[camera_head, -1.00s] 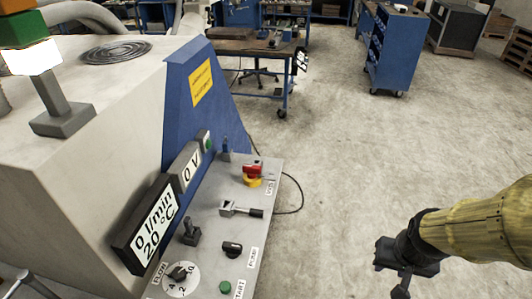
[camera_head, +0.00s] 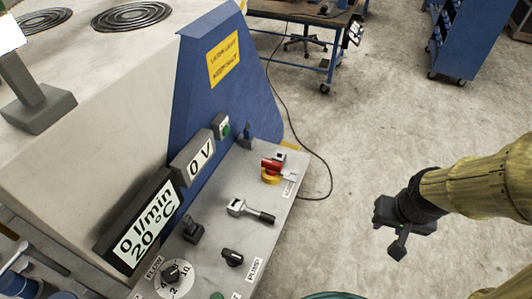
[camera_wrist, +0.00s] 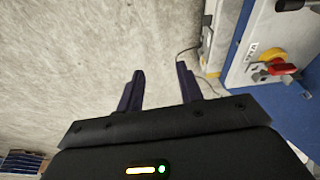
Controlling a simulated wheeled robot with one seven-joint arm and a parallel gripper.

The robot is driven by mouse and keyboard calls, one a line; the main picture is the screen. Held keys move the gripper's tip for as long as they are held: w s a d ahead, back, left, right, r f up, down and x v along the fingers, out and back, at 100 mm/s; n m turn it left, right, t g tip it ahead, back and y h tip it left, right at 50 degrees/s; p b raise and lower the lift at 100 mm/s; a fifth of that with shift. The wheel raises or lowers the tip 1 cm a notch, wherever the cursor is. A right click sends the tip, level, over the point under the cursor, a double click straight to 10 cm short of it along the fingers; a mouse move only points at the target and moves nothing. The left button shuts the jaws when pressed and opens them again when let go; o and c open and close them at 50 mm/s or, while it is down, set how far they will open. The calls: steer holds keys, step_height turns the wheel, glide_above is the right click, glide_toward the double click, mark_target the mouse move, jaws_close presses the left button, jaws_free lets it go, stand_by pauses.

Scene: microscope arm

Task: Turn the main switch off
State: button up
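A red rotary handle on a yellow base, which looks like the main switch (camera_head: 271,168), sits at the far right end of the grey control panel (camera_head: 222,225). A small label beside it is too small to read surely. The switch also shows at the right of the wrist view (camera_wrist: 282,68). My gripper (camera_head: 396,243) is over the open floor, right of the panel and well apart from the switch. In the wrist view, the two dark fingers of my gripper (camera_wrist: 160,72) are spread with nothing between them.
The panel also carries a metal lever (camera_head: 250,211), a black PUMP knob (camera_head: 232,257), a FLOW dial (camera_head: 172,274) and displays reading 0 l/min, 20 °C and 0 V. A dark cable (camera_head: 318,160) runs on the floor behind. The floor right of the panel is clear.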

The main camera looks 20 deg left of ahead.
steer(key=shift+w, duration=0.25)
steer(key=shift+s, duration=0.1)
